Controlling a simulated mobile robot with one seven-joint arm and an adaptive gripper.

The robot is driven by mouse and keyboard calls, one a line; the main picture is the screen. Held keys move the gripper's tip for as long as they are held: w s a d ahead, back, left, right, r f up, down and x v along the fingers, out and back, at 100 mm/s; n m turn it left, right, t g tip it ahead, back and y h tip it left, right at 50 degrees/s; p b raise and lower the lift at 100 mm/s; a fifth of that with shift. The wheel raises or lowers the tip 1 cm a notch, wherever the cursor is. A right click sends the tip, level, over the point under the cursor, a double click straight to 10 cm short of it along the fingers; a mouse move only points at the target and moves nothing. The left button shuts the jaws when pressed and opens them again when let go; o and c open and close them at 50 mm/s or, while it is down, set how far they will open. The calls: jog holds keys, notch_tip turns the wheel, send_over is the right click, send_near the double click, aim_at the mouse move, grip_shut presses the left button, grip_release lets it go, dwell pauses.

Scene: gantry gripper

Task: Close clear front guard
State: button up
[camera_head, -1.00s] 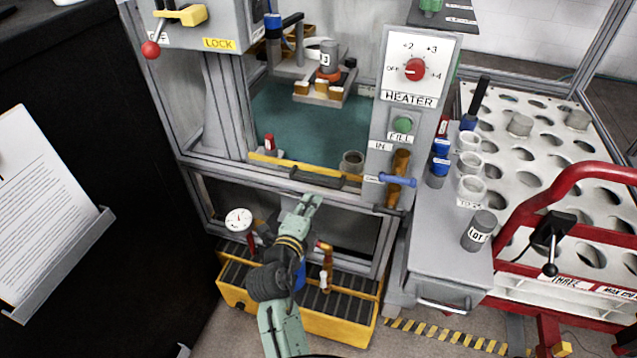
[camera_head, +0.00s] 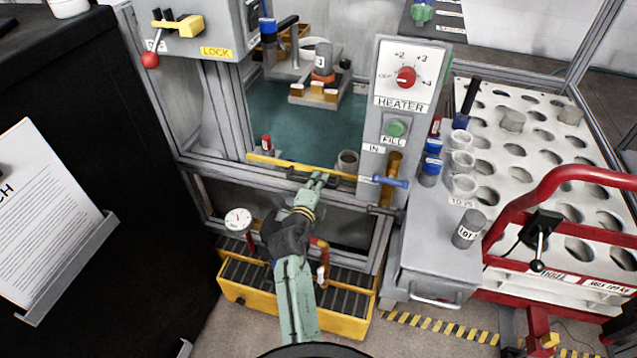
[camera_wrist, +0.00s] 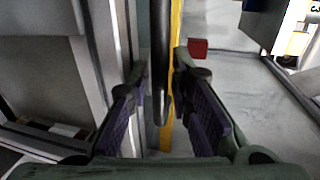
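The front guard shows as a low yellow edge strip (camera_head: 275,161) with a dark handle (camera_head: 298,178), across the lower front of the machine opening. Its clear panel is hard to make out. My gripper (camera_head: 318,179) is at the handle, reaching up from below. In the wrist view my gripper (camera_wrist: 162,100) is open, with one finger on each side of the dark handle (camera_wrist: 160,50) and the yellow strip (camera_wrist: 176,40). A gap shows between the fingers and the handle. Whether a fingertip touches it I cannot tell.
A heater panel (camera_head: 413,70) stands right of the opening, with a blue-ended lever (camera_head: 390,181) below it. A gauge (camera_head: 238,220) and yellow slatted tray (camera_head: 345,325) are below. A red-handled lever (camera_head: 150,60) is upper left. The teal chamber (camera_head: 290,125) holds a hanging fixture.

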jog(key=shift+c, duration=0.5)
grip_shut()
